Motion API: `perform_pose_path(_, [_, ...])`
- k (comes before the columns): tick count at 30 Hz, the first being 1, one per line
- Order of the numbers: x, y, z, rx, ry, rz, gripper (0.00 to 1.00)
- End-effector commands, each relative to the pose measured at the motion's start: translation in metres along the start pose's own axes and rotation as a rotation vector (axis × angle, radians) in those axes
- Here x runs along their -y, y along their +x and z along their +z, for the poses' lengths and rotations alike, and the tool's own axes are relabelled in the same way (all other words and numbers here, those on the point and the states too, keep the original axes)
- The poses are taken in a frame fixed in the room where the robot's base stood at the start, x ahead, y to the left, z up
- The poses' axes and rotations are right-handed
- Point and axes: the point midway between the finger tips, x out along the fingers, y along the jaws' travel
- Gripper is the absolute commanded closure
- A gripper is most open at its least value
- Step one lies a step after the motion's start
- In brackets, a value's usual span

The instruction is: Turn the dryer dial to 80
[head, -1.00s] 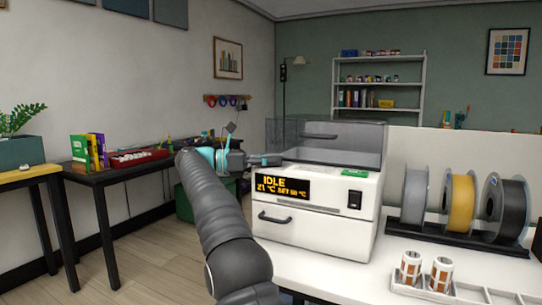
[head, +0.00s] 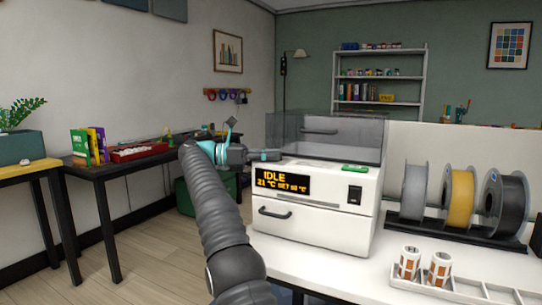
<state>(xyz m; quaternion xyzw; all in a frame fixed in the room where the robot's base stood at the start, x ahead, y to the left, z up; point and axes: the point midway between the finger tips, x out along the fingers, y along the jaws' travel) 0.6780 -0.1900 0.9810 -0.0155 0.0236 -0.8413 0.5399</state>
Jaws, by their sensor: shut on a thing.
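The dryer (head: 318,225) is a white box with a clear smoky lid, standing on the white table. Its front display (head: 282,182) shows IDLE, 21 °C and a set value that looks like 60 °C. My gripper (head: 266,156) reaches in from the left at the dryer's upper left edge, with teal fingertips. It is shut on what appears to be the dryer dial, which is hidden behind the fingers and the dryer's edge.
A black switch (head: 354,195) and a drawer handle (head: 275,212) are on the dryer's front. A green card (head: 355,168) lies on its top. Filament spools (head: 459,198) and two small striped cups (head: 410,262) stand to the right.

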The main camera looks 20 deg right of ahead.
Motion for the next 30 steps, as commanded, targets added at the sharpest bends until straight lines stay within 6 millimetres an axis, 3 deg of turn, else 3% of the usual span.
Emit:
perform_pose_path(2, [0.0007, 0.0003, -0.0014, -0.003, -0.002, -0.005, 1.00])
perform_pose_path(3, [0.0007, 0.0003, -0.0014, -0.003, -0.002, -0.005, 0.64])
perform_pose_path(4, [0.0007, 0.0003, -0.0014, -0.003, -0.002, -0.005, 0.56])
perform_pose_path(20, [0.0013, -0.0006, 0.0001, 0.000, -0.001, 0.019, 0.55])
perform_pose_path(30, [0.0031, -0.0001, -0.0014, 0.006, -0.001, 0.128, 0.55])
